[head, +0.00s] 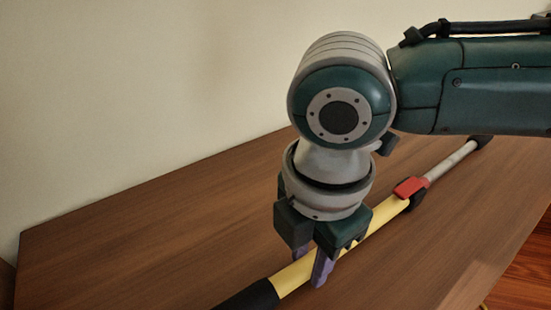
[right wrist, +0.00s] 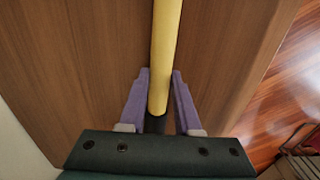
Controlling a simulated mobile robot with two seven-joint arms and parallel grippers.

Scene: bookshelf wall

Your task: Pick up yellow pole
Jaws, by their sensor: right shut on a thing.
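The yellow pole (head: 386,215) lies diagonally along the wooden table in the head view. It has a black grip at its lower-left end, a red clamp with a black collar further up, and a grey section ending in a dark tip. My right gripper (head: 311,264) points down over the yellow part near the black grip, its purple fingers on either side, shut on the pole. In the right wrist view the pole (right wrist: 165,45) runs between the fingers of my right gripper (right wrist: 160,73). Whether the pole touches the table under the gripper is unclear. My left gripper is out of view.
The wooden table (head: 130,240) is bare around the pole. A plain pale wall (head: 130,90) stands behind it. Beyond the table's right edge is a reddish wood floor (head: 525,275). A slatted object (right wrist: 298,150) shows at the lower right of the right wrist view.

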